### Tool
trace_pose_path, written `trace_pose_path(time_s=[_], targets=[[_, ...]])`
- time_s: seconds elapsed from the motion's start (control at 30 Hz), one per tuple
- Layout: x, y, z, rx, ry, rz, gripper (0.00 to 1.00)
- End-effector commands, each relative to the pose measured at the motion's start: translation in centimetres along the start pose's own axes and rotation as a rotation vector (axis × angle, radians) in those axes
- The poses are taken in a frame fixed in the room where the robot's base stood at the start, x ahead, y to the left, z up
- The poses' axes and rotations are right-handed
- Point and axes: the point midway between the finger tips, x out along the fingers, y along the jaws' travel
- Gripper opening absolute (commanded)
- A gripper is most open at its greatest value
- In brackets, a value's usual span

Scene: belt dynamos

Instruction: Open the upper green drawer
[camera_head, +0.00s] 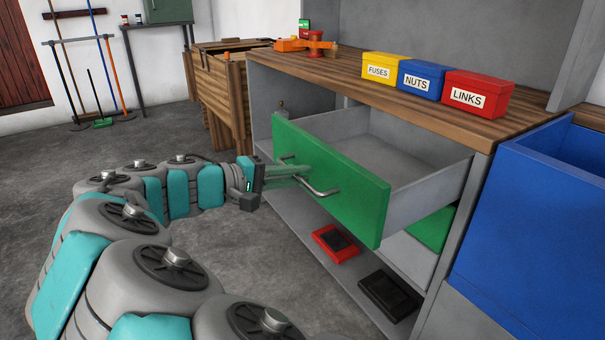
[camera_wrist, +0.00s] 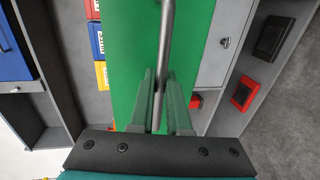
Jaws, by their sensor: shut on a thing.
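The upper green drawer (camera_head: 340,191) stands pulled well out of the grey workbench, and its empty grey inside shows. A metal bar handle (camera_head: 318,188) is on its green front. My gripper (camera_head: 290,172) is at the handle's far end, with its fingers shut on the bar. In the wrist view my gripper (camera_wrist: 160,104) has the handle (camera_wrist: 166,40) between its two green fingers, in front of the green drawer front (camera_wrist: 130,55). The point of contact is partly hidden by the fingers.
Yellow (camera_head: 391,70), blue (camera_head: 424,78) and red (camera_head: 477,93) labelled boxes stand on the wooden worktop. A red device (camera_head: 336,243) and a black one (camera_head: 390,294) lie on the lower shelf. A large blue bin (camera_head: 535,210) is at right. The floor at left is open beyond my arm.

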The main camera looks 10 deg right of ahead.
Motion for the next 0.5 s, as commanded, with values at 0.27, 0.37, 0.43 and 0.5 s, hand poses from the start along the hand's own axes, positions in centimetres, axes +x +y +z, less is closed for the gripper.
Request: trace_pose_path(time_s=[0.27, 0.37, 0.43, 0.5], targets=[[0.09, -0.18, 0.02, -0.001, -0.002, -0.003, 0.24], [0.08, -0.13, 0.01, -0.001, -0.001, -0.002, 0.35], [0.08, -0.1, 0.01, -0.001, -0.001, -0.002, 0.43], [0.07, -0.08, 0.0, 0.0, -0.001, -0.001, 0.44]])
